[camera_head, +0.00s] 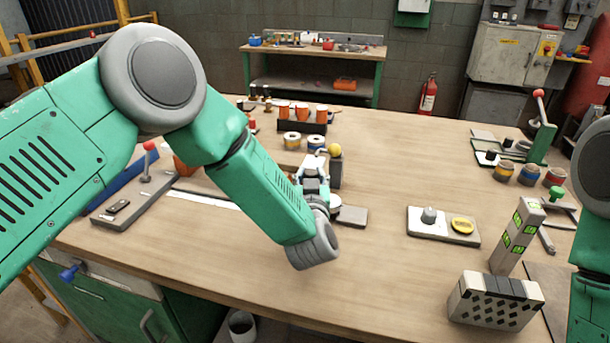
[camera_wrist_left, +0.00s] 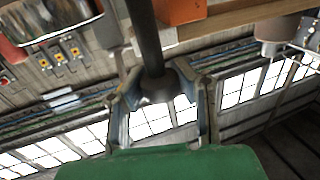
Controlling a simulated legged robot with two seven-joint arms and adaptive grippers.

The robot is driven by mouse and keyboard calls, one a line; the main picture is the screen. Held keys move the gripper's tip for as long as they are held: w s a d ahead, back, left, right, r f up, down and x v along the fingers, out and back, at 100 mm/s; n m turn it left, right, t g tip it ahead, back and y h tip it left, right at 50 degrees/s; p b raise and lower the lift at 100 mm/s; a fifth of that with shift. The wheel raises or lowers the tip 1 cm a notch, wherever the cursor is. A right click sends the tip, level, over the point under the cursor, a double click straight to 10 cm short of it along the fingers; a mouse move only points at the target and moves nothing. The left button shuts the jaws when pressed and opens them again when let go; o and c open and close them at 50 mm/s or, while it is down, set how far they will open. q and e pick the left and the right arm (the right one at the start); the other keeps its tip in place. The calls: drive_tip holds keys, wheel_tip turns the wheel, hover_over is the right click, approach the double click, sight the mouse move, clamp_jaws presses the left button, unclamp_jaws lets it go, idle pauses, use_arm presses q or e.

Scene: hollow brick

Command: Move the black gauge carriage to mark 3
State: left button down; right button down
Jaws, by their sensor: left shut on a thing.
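My left gripper (camera_head: 312,168) reaches down over the middle of the bench, at the right end of a long dark rail with a white strip (camera_head: 203,200). In the left wrist view its fingers (camera_wrist_left: 160,95) are closed around the end of a dark post-like part (camera_wrist_left: 149,40). I cannot tell for sure whether this part belongs to the black gauge carriage. A dark block topped by a yellow ball (camera_head: 334,149) stands just right of the gripper. My forearm hides part of the rail, and the marks are too small to read. My right gripper is out of view.
Orange cups in a dark rack (camera_head: 301,127) and several spools (camera_head: 291,139) stand behind the gripper. A red-knobbed lever base (camera_head: 135,200) is at left. A white plate with a yellow disc (camera_head: 443,226) and a perforated block (camera_head: 494,303) are at right. The front middle is clear.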

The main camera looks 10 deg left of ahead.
use_arm(q)
drive_tip(key=shift+s+d, duration=0.1)
drive_tip(key=shift+d, duration=0.25)
drive_tip(key=c, duration=1.3)
unclamp_jaws()
drive_tip(key=shift+d+r, duration=0.1)
drive_tip(key=shift+d, duration=0.2)
drive_tip(key=shift+o, duration=0.6)
drive_tip(key=shift+s+d+r, duration=0.1)
drive_tip(key=shift+s+d, duration=0.05)
drive_tip(key=shift+d, duration=0.05)
drive_tip(key=shift+a, duration=0.7)
drive_tip(key=shift+s, duration=0.15)
drive_tip(key=s+d, duration=0.2)
drive_tip(key=s, duration=0.9)
drive_tip(key=shift+s+d+f, duration=0.15)
drive_tip(key=shift+f, duration=0.05)
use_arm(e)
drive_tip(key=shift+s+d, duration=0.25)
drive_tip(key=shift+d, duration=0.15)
use_arm(q)
drive_tip(key=shift+d, duration=0.2)
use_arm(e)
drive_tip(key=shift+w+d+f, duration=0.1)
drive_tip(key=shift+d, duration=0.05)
